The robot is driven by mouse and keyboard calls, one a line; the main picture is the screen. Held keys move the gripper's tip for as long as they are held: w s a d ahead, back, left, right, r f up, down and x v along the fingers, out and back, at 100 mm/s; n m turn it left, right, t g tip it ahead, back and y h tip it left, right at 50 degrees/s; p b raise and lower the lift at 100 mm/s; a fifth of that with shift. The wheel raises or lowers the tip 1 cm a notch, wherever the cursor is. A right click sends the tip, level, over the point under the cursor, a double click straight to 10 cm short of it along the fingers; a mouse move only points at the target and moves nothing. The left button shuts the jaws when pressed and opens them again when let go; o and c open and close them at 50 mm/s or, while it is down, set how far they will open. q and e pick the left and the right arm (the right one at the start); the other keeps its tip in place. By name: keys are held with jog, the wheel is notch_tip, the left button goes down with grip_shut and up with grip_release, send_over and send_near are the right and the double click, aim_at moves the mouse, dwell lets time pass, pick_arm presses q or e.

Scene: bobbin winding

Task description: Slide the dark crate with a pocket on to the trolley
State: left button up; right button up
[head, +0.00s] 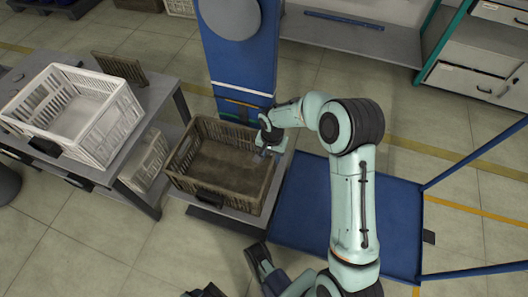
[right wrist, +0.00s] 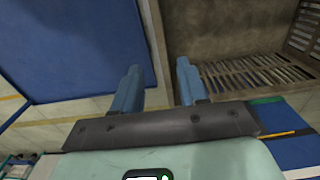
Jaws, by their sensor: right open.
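The dark crate (head: 222,124) is brown and slatted, empty inside, and sits upright on a low grey stand. A black pocket (head: 210,197) is on its near side. The crate also fills the right of the right wrist view (right wrist: 225,35). The blue flat trolley (head: 305,205) with blue rails is just to the right of the crate; its deck is bare. My right gripper (head: 263,153) is at the crate's right wall. In the right wrist view its two blue fingers (right wrist: 158,78) are apart, with the wall's edge in line between them. My left gripper is not clearly seen.
A white crate (head: 110,118) stands on a grey table (head: 160,88) at the left, with another pale crate on the shelf below. A blue column (head: 238,50) rises behind the dark crate. Open floor lies at the lower left.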

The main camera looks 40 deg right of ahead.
aim_at(270, 172)
jog(key=shift+w+d+r, duration=0.1)
jog(key=shift+w+r, duration=0.05)
notch_tip(270, 172, down, 13)
jog(key=b, duration=0.3)
jog(key=shift+f, duration=0.2)
pick_arm(q)
jog(key=w+a+f+t+y, duration=0.1)
jog(key=w+a+f, duration=0.1)
jog(key=w, duration=0.3)
jog(key=shift+a+f+t, duration=0.3)
jog(key=shift+a+f, duration=0.05)
jog(key=shift+f, duration=0.5)
pick_arm(e)
grip_shut()
dwell(0.4)
